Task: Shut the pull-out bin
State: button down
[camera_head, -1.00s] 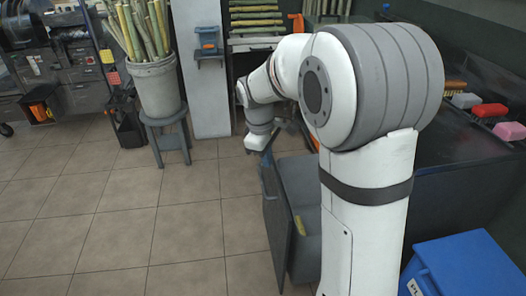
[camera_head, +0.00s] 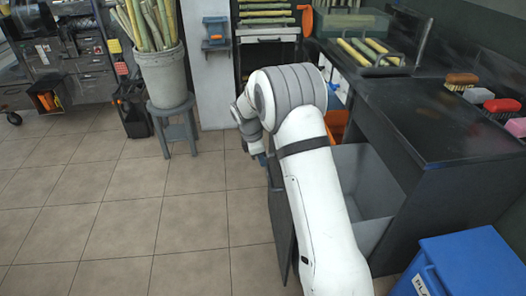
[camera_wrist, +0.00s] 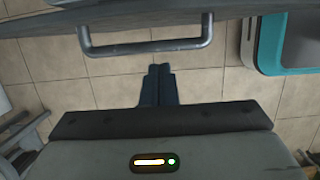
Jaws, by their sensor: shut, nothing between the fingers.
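The pull-out bin stands open from under the dark counter. Its dark front panel (camera_head: 281,222) is at the left, and the grey tub (camera_head: 372,180) shows behind it, partly hidden by my arm. In the wrist view the panel's edge (camera_wrist: 190,22) crosses the top, with its grey bar handle (camera_wrist: 150,48) below it. My gripper (camera_wrist: 158,70) is shut and empty. Its fingertips point toward the handle and appear apart from it. In the head view my gripper (camera_head: 262,159) is near the panel's top, largely hidden by my arm.
The dark counter (camera_head: 435,125) carries several brushes at right. A blue bin (camera_head: 465,265) stands at front right. A grey stool (camera_head: 175,122) holds a bucket of cane (camera_head: 165,75) at back left. The tiled floor (camera_head: 130,215) left of the panel is clear.

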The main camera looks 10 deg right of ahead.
aim_at(270, 174)
jog(key=d+f, duration=0.2)
jog(key=d, duration=0.1)
jog(key=shift+f+b, duration=0.15)
jog(key=shift+b, duration=0.2)
jog(key=shift+d, duration=0.8)
